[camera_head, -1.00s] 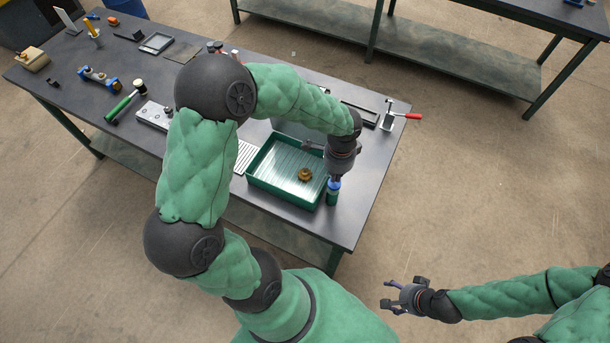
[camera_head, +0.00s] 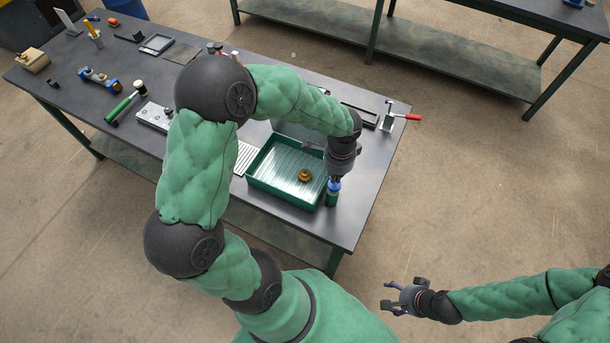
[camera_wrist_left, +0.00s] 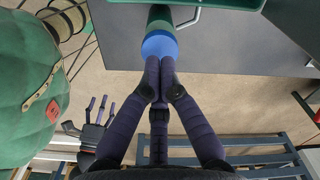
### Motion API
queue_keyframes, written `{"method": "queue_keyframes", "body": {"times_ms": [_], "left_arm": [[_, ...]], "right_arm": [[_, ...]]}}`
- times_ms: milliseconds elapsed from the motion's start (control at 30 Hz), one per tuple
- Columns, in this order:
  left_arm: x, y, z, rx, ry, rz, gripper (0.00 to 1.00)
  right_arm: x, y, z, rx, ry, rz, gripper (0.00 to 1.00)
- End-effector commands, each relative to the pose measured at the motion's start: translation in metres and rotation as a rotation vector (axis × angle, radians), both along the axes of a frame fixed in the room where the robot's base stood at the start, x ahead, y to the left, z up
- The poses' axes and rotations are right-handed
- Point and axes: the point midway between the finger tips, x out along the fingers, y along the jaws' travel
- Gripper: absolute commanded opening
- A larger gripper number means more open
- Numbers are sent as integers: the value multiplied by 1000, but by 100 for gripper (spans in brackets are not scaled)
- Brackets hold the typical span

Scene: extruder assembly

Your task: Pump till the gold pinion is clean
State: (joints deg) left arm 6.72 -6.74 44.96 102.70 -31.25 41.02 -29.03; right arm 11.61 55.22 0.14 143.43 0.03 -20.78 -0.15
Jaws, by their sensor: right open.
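The gold pinion (camera_head: 305,175) sits on the ribbed floor of a green-walled tray (camera_head: 283,202), towards its right side. A green bottle with a blue top (camera_head: 332,196) stands just outside the tray's right end. My left gripper (camera_head: 335,180) is directly above the bottle. In the left wrist view its fingers (camera_wrist_left: 160,82) are drawn together, with the tips at the bottle's blue top (camera_wrist_left: 159,46); they seem to touch it, not to wrap round it. My right gripper (camera_head: 391,295) is open and empty, off the table's front edge. The pinion's surface is too small to judge for dirt.
The dark table (camera_head: 350,218) has a clamp with a red handle (camera_head: 396,116) at the back right. A green-handled hammer (camera_head: 125,103) and several tools lie at the left. My left arm hides the table's middle. A second bench (camera_head: 430,52) stands behind.

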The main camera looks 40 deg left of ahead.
Motion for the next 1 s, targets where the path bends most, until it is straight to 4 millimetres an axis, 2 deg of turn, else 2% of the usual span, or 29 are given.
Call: {"method": "queue_keyframes", "body": {"times_ms": [367,1000], "left_arm": [[0,0,-1,0,0,0,0],[0,0,-22,1,1,0,0]], "right_arm": [[0,0,-1,0,0,0,69],[0,0,-17,0,0,0,69]]}}
